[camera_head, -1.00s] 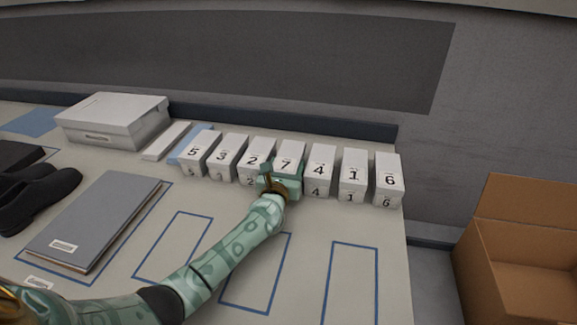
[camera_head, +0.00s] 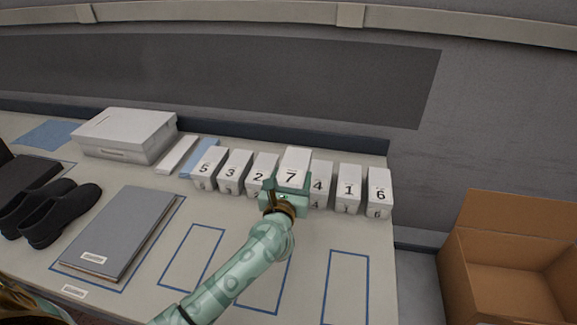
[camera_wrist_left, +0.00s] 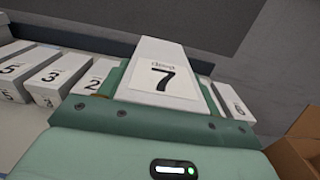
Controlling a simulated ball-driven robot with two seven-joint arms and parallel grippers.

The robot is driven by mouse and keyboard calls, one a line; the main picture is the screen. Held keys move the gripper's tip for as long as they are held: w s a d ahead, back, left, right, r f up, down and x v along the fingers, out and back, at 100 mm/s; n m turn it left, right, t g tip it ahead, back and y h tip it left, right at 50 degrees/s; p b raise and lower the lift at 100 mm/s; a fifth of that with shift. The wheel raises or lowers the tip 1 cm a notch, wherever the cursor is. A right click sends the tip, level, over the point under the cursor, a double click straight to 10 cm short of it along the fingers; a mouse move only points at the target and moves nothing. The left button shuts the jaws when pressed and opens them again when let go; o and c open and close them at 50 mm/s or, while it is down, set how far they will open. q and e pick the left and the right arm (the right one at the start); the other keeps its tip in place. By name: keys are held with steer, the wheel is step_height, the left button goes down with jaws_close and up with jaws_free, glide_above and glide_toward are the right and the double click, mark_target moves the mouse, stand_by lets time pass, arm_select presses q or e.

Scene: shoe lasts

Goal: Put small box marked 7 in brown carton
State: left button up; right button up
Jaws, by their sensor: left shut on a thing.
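The small white box marked 7 (camera_head: 295,164) is held in my left gripper (camera_head: 287,187), which is shut on it. It stands higher than the other boxes in its row, so it looks lifted. In the left wrist view the box marked 7 (camera_wrist_left: 163,72) sits upright between the green jaws (camera_wrist_left: 150,112), its number facing the camera. Its lower part is hidden by the gripper. The brown carton (camera_head: 520,235) stands open at the right, beyond the table's end, and looks empty inside. My right gripper is not in view.
Boxes marked 2 (camera_head: 262,172) and 4 (camera_head: 319,180) stand close on either side. Boxes 5, 3, 1 and 6 (camera_head: 379,190) complete the row. A grey folder (camera_head: 120,230), black shoes (camera_head: 62,212) and a large white box (camera_head: 125,135) lie left. The table front has blue outlines.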

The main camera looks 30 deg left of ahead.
arm_select(q)
steer(key=shift+s+d+r, duration=0.25)
steer(key=shift+s, duration=0.2)
steer(key=shift+s+d+r, duration=0.2)
steer(key=shift+s+d, duration=0.05)
steer(key=shift+s, duration=0.15)
steer(key=r, duration=0.3)
steer(key=s+d+r, duration=0.1)
steer(key=shift+r, duration=0.4)
steer(key=s+d+m+h, duration=0.1)
steer(key=s+d+h, duration=0.1)
steer(key=s, duration=0.7)
steer(key=s+d+m+h, duration=0.1)
steer(key=s+h, duration=0.1)
steer(key=s, duration=0.7)
steer(key=shift+s+d+m+t, duration=0.3)
steer(key=shift+s+d+m, duration=0.05)
steer(key=shift+d+m, duration=0.05)
